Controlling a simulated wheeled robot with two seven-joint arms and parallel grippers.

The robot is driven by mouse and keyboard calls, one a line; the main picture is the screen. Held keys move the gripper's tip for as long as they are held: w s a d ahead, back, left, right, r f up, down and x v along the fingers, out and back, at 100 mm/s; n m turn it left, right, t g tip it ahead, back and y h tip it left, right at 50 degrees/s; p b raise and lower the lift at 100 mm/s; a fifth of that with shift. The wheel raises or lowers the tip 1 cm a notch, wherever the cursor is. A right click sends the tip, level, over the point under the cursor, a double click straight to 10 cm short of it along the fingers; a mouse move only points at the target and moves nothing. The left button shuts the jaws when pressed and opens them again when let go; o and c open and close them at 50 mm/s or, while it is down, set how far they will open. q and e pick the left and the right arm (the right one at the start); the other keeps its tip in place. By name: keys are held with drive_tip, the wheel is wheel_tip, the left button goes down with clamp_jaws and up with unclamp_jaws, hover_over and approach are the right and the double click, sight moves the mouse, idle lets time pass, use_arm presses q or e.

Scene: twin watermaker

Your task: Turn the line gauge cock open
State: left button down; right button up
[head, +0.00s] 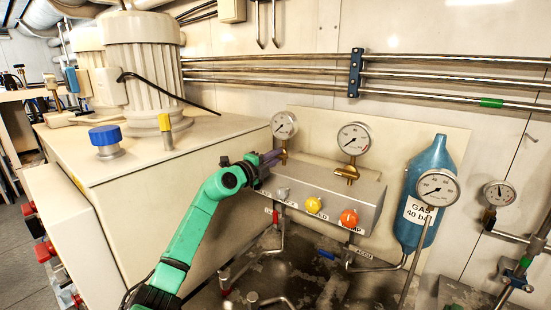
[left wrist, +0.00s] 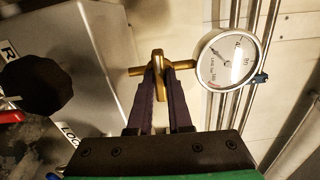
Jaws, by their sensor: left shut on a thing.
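The left gauge (head: 284,125) is round and white-faced and stands on a brass fitting at the back left of a grey valve block (head: 330,190). Its brass cock (left wrist: 158,62) shows in the left wrist view, with the handle between my fingers and the stem running right toward the gauge (left wrist: 228,60). My left gripper (head: 276,157) is shut on the cock handle. In the head view my fingers mostly hide the cock. My right gripper is in neither view.
A second gauge (head: 354,139) on a brass fitting stands to the right. White, yellow (head: 315,205) and orange (head: 349,218) knobs are on the block's front. A blue gas bottle (head: 425,185) and another gauge (head: 438,188) stand further right. A beige cabinet (head: 160,165) is at left.

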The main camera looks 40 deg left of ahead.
use_arm(q)
drive_tip(key=m+b, duration=0.1)
drive_tip(key=m, duration=0.2)
drive_tip(key=shift+f, duration=0.2)
drive_tip(key=m+b, duration=0.1)
drive_tip(key=m, duration=0.3)
drive_tip(key=shift+f+b, duration=0.1)
drive_tip(key=shift+b, duration=0.25)
drive_tip(key=m+b, duration=0.4)
drive_tip(key=m, duration=0.2)
drive_tip(key=shift+b, duration=0.3)
drive_tip(key=shift+m+b, duration=0.95)
drive_tip(key=shift+m, duration=1.15)
drive_tip(key=c, duration=0.8)
unclamp_jaws()
drive_tip(key=shift+c, duration=0.2)
drive_tip(key=shift+r, duration=0.2)
